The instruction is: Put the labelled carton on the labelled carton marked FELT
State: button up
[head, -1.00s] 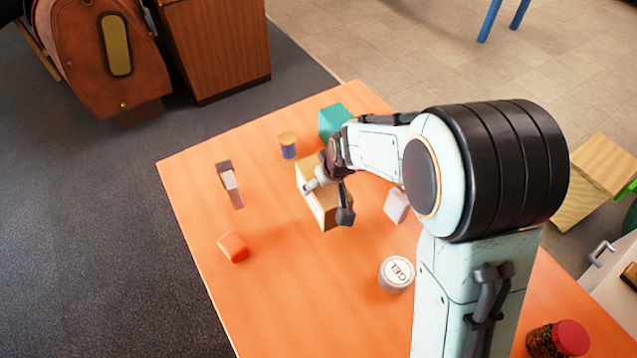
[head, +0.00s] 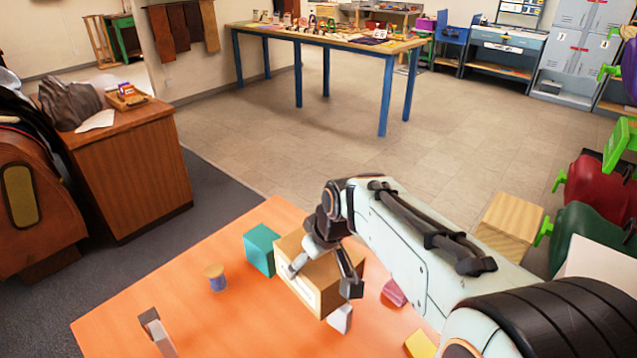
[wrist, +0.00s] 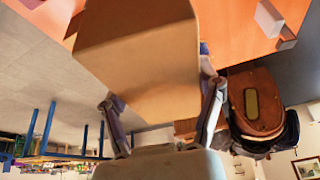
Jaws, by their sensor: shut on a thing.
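My gripper (head: 322,279) is shut on a tan carton (head: 340,272) with a pale label on its left face; no lettering is readable. One finger lies on the labelled side, the other on the right side. In the wrist view the carton (wrist: 140,65) fills the space between the two fingers (wrist: 160,112) and looks tilted. I cannot tell how far its underside is from the table. No second tan carton and no FELT marking can be made out; the carton and arm hide part of the table.
On the orange table (head: 190,320) a teal box (head: 260,248) stands just left of the carton. A blue-and-tan spool (head: 215,277), a white block (head: 341,318), a pink block (head: 393,292) and a yellow block (head: 420,345) are around it.

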jog(key=w+d+m, duration=0.2)
jog(key=w+d, duration=0.2)
jog(key=d, duration=0.5)
send_over(347, 257)
jog(key=shift+m+h, duration=0.3)
jog(key=shift+h, duration=0.1)
jog(key=shift+f, duration=6.1)
jog(key=shift+f, duration=0.2)
jog(key=o, duration=1.2)
jog(key=shift+o, duration=0.2)
